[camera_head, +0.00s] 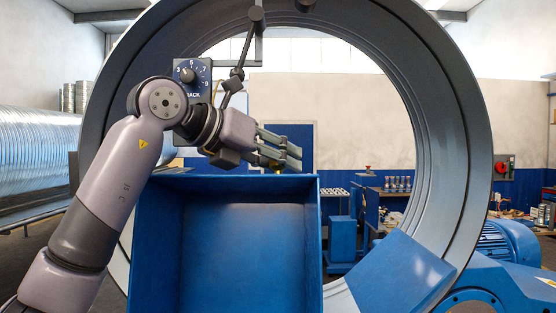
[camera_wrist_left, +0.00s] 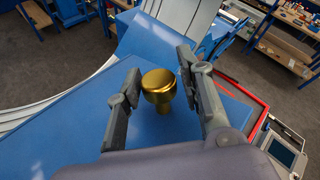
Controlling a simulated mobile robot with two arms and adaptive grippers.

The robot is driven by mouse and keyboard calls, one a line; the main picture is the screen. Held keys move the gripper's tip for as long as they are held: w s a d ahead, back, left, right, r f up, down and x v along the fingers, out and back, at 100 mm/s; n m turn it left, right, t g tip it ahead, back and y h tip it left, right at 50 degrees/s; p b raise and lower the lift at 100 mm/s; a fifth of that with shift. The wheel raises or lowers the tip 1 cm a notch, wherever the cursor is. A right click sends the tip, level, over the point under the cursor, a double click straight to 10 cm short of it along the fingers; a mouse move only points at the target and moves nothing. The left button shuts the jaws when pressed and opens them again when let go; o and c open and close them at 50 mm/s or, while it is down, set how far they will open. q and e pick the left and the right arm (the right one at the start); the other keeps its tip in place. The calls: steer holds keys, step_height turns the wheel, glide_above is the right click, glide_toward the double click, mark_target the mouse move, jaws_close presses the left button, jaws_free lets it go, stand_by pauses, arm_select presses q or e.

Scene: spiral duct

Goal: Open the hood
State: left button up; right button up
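A blue box-like housing (camera_head: 250,250) stands in the middle of the head view, in front of the large grey ring. In the left wrist view a brass knob (camera_wrist_left: 158,86) stands up from a blue panel (camera_wrist_left: 75,125), likely the hood. My left gripper (camera_head: 288,152) is above the housing's top edge, with a small bit of the yellow knob showing below its fingers. In the left wrist view its open fingers (camera_wrist_left: 160,68) stand on either side of the knob, with a gap visible on each side. My right gripper is not in view.
A large grey ring (camera_head: 468,140) surrounds the area. A dial panel (camera_head: 191,78) and a jointed black rod (camera_head: 238,78) are close to my left wrist. A tilted blue panel (camera_head: 400,278) and a blue motor (camera_head: 508,242) are at the right. Shelves and benches are behind.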

arm_select(q)
jaws_close()
stand_by(0.5)
steer(key=s+f+m+t+h+b, duration=0.1)
steer(key=s+f+m+t+b, duration=0.1)
steer(key=s+b, duration=1)
steer(key=f+b, duration=0.1)
steer(key=b, duration=0.2)
steer(key=shift+s+f+t+b, duration=0.3)
steer(key=shift+s+t, duration=0.1)
